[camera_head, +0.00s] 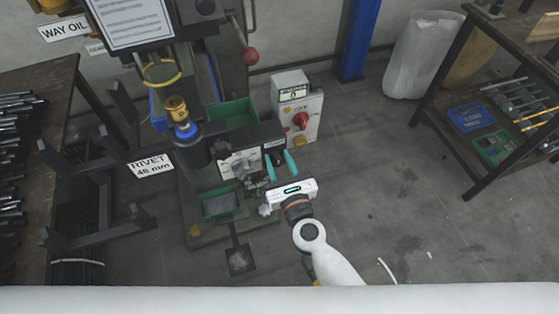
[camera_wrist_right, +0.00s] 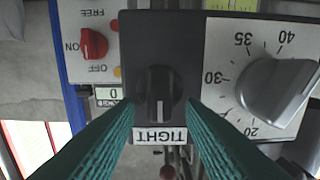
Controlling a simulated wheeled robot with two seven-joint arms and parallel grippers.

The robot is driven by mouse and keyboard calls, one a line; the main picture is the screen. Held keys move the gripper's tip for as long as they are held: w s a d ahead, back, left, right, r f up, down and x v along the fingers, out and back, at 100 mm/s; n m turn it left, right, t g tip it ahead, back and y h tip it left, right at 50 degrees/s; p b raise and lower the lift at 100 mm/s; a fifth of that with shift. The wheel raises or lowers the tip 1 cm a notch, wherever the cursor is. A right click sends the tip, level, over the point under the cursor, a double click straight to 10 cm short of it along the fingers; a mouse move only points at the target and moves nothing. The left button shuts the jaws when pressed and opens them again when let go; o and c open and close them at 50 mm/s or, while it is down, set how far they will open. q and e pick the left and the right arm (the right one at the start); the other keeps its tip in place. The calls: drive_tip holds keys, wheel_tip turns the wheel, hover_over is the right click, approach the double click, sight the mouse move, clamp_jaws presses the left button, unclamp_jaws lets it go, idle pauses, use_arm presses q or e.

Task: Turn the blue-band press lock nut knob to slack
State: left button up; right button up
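The blue-band press (camera_head: 185,132) stands left of centre in the head view. Its black lock nut knob (camera_wrist_right: 158,92) is in the middle of the right wrist view, on a dark plate. The knob's white pointer line points at the TIGHT label (camera_wrist_right: 160,136), which reads upside down there. My right gripper (camera_head: 281,163) is at the press's front right. Its teal fingers are apart, one on each side below the knob in the wrist view (camera_wrist_right: 160,125); I cannot tell whether they touch it. In the head view the knob is hard to make out. My left gripper is not in view.
A grey dial knob (camera_wrist_right: 278,92) on a numbered white plate sits beside the lock nut plate. A control box with a red switch (camera_head: 301,120) stands close behind my gripper. A dark rack (camera_head: 90,190) is at left, shelves (camera_head: 490,110) at right. Floor between is clear.

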clamp_jaws()
drive_tip(key=shift+n, duration=0.3)
drive_tip(key=n, duration=0.1)
drive_tip(key=n+p, duration=0.1)
drive_tip(key=n, duration=0.1)
drive_tip(key=shift+s+a, duration=0.1)
drive_tip(key=shift+a, duration=0.15)
drive_tip(key=n, duration=0.3)
drive_tip(key=n+p, duration=0.1)
drive_tip(key=n, duration=0.1)
drive_tip(key=shift+a+f, duration=0.2)
drive_tip(key=shift+a, duration=0.05)
drive_tip(key=shift+s+a+f+n+p, duration=0.1)
drive_tip(key=shift+f+n+p, duration=0.15)
drive_tip(key=shift+n, duration=1)
drive_tip(key=shift+a+f+n+p, duration=0.1)
drive_tip(key=shift+n+p, duration=0.3)
drive_tip(key=shift+n, duration=0.9)
drive_tip(key=shift+s+a+f+n+p, duration=0.1)
drive_tip(key=shift+f+n+p, duration=0.15)
drive_tip(key=shift+n, duration=1)
